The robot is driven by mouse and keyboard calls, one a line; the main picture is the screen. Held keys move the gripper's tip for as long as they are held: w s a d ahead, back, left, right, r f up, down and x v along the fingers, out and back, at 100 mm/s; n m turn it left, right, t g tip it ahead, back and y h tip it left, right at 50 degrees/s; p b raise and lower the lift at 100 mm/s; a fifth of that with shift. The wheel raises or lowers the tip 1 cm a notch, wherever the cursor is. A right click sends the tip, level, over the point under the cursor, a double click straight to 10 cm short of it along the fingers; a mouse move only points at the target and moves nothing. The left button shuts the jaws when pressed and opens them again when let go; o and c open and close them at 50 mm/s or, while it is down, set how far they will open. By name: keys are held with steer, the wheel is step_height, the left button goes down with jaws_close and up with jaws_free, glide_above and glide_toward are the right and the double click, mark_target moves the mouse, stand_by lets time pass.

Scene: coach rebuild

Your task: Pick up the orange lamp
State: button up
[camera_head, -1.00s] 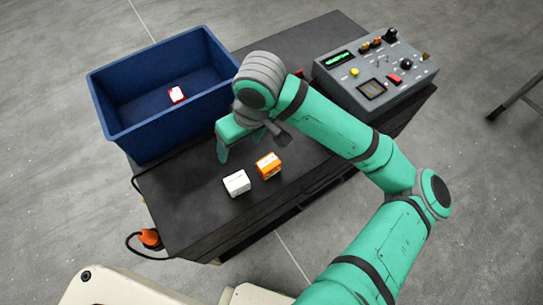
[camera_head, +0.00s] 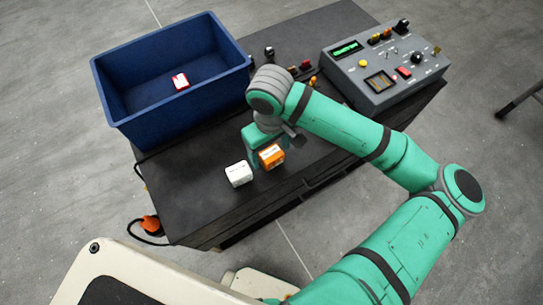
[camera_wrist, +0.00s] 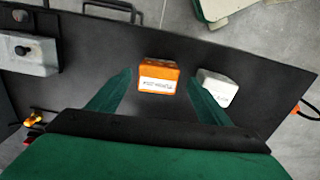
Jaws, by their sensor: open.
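The orange lamp appears as a small orange box with a white label (camera_head: 271,157), on the dark table beside a white box (camera_head: 238,174). In the wrist view the orange box (camera_wrist: 158,72) lies between the fingers of my open gripper (camera_wrist: 159,76), with a gap on each side. The white box (camera_wrist: 218,88) is just outside the right finger. In the head view my gripper (camera_head: 258,146) is just behind the orange box, its fingers partly hidden by the box and my wrist.
A grey control panel (camera_head: 385,75) stands at the right. Several small parts (camera_head: 300,70) lie between them. An orange plug with a cable (camera_head: 150,223) hangs at the left table edge.

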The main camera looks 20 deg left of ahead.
mark_target(271, 154)
steer(key=shift+w+d+f, duration=0.1)
steer(key=shift+f, duration=1.65)
steer(key=shift+w, duration=0.1)
steer(key=c, duration=1.2)
steer(key=shift+r, duration=0.1)
